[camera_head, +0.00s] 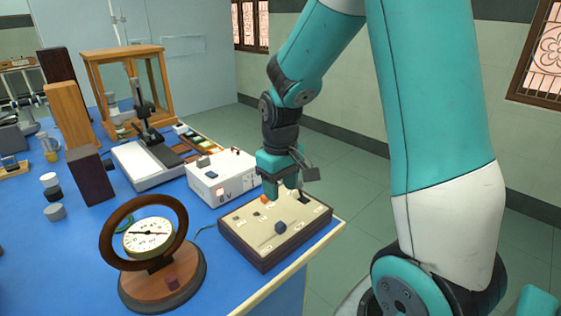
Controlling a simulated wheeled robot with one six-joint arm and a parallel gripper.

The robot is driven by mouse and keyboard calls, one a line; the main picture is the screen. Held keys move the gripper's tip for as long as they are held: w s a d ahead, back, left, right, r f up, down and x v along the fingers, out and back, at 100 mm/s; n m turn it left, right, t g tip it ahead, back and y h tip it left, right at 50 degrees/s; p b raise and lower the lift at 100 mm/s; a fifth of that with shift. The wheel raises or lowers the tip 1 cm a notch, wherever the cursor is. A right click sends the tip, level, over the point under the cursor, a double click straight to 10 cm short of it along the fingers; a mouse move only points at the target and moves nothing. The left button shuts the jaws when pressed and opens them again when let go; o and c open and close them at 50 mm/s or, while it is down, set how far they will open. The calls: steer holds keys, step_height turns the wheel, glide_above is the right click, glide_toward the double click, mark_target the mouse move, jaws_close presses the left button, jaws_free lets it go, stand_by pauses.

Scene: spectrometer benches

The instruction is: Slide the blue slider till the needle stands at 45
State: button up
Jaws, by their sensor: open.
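The blue slider (280,227) is a dark blue knob on the cream top of a brown control box (245,253) near the table's right edge. My gripper (285,191) is open and points down over the back of this box, behind the blue slider and apart from it. An orange knob (264,199) shows close to its fingers; I cannot tell if they touch. The dial (148,238) stands left of the box, in a dark ring on a round wooden base. Its needle lies nearly level across the face; the numbers are too small to read.
A white instrument box (213,188) stands just behind the control box. A dark knob (303,199) and a small grey one (238,216) share the panel. Wooden blocks (70,118) and a glass-sided case (128,85) stand farther back. Blue tabletop (220,285) is clear in front.

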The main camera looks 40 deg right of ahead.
step_height(320, 180, up, 6)
steer(key=shift+a+r, duration=0.1)
stand_by(0.6)
steer(key=s+a+r+n+y, duration=0.2)
steer(key=s+a+n, duration=0.1)
steer(key=s+a, duration=0.5)
steer(key=s+a+r+n+y, duration=0.2)
steer(key=s+a, duration=0.6)
steer(key=a, duration=0.5)
steer(key=shift+s+a+r+n, duration=0.2)
steer(key=shift+a+r+n, duration=0.05)
steer(key=shift+n, duration=0.55)
